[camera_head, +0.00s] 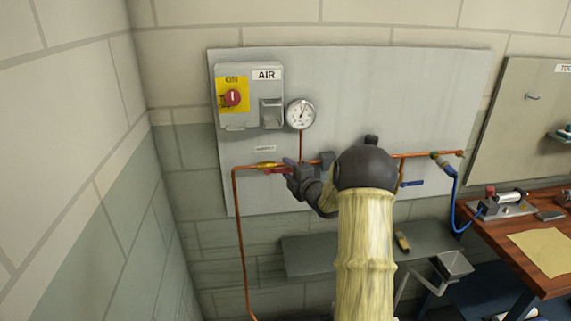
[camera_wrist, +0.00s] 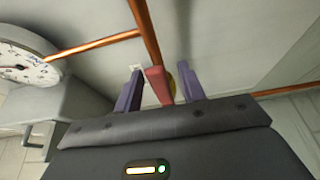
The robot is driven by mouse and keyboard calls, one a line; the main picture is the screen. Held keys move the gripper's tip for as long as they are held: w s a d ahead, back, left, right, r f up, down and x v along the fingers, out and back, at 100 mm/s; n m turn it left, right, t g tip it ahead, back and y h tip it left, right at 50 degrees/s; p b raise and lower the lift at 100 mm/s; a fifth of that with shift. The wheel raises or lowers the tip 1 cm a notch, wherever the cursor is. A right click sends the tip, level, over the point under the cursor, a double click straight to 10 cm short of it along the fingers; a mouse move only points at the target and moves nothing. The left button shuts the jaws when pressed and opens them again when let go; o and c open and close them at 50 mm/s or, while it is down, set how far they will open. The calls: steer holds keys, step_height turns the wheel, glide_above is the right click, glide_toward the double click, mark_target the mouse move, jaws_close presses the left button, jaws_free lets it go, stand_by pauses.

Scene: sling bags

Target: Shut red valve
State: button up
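The red valve's handle (camera_head: 275,171) lies roughly along the horizontal copper pipe, beside the brass valve body (camera_head: 266,165), at the left of the grey wall panel. My gripper (camera_head: 288,167) is at the right end of this handle. In the wrist view, the two purple fingers of my gripper (camera_wrist: 158,88) stand apart, with the red handle (camera_wrist: 157,83) between them. Gaps show on both sides of the handle, so the gripper is open and not clamped on it.
A grey AIR box (camera_head: 249,96) with a red knob and a pressure gauge (camera_head: 300,113) sit above the pipe. A blue valve handle (camera_head: 412,183) is farther right. A grey shelf (camera_head: 310,257) is below, and a wooden bench (camera_head: 500,240) stands at right.

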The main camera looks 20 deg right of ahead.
steer(key=shift+w+a, duration=0.1)
steer(key=shift+w, duration=0.9)
steer(key=shift+c, duration=0.4)
jaws_close()
